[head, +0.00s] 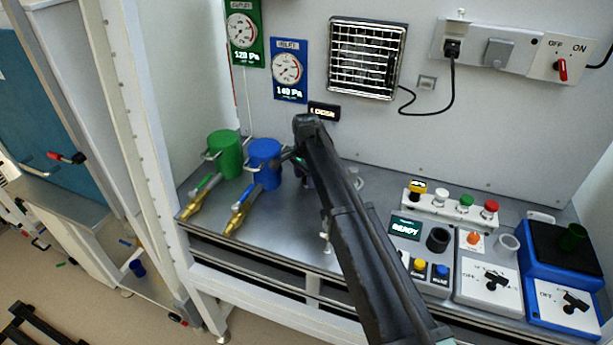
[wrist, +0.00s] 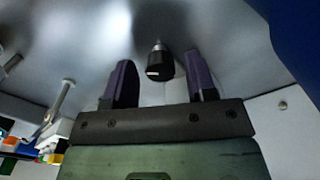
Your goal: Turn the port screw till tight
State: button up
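The port screw (wrist: 159,66) shows in the wrist view as a short dark knob with a pale mark, on a thin metal stem against a grey surface. My gripper (wrist: 158,76) is open, with one dark purple finger on each side of the screw. A gap shows on both sides, so neither finger touches it; I cannot tell the depth between them. In the head view my arm hides the screw and most of my gripper. A small black display (head: 323,110) on the back wall appears to read LOOSE.
A blue canister (head: 264,163) and a green canister (head: 225,155) with brass-ended valves stand left of my gripper. A metal post (wrist: 58,103) shows at left in the wrist view. Control boxes, including one reading READY (head: 405,228), fill the bench's right side.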

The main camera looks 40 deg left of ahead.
notch_tip(320, 180, up, 11)
jog(key=p, duration=1)
jog(key=shift+p, duration=0.4)
jog(key=shift+f, duration=0.1)
